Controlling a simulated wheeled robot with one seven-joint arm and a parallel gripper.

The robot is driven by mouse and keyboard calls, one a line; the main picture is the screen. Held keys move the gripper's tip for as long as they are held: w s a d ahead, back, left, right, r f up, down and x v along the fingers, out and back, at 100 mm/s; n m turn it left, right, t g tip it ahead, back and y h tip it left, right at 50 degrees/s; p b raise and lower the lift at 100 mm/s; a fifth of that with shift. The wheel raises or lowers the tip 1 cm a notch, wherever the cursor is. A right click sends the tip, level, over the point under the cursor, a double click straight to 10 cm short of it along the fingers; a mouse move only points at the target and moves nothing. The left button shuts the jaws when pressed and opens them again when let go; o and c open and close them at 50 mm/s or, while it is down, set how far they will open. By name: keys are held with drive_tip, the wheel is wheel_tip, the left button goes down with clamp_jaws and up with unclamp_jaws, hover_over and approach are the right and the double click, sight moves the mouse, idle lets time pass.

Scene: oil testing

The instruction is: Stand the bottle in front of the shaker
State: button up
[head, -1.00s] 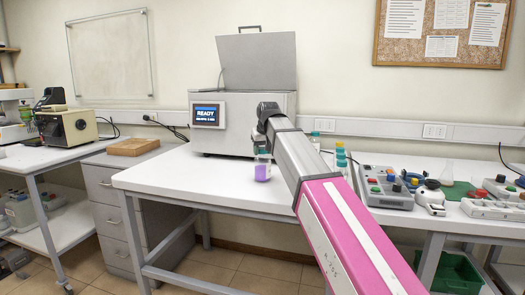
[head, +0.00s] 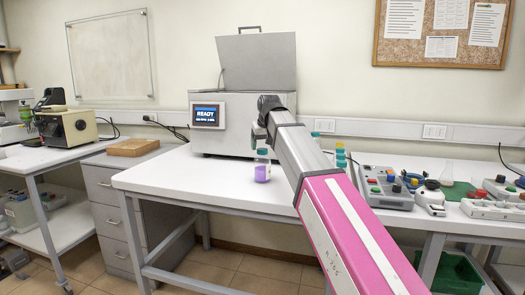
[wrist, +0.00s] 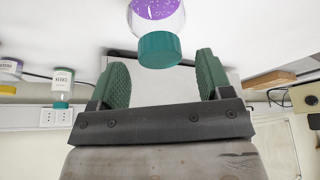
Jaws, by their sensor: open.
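The bottle (head: 262,172), clear with purple liquid and a teal cap, stands upright on the white table in front of the shaker. The shaker (head: 245,139) is a grey box with a lit READY screen and a raised lid. My gripper (head: 259,134) is just above the bottle's cap in the head view, partly hidden by my arm. In the wrist view my gripper (wrist: 161,72) is open, its green fingers apart. The bottle (wrist: 157,22) shows beyond the fingertips with its cap towards the gap, held by neither finger.
A grey control box (head: 385,188) with coloured knobs sits farther right on the table. The table top (head: 190,180) left of the bottle is clear. A wooden box (head: 133,147) lies on the drawer cabinet.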

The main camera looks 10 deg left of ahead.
drive_tip(key=v, duration=0.9)
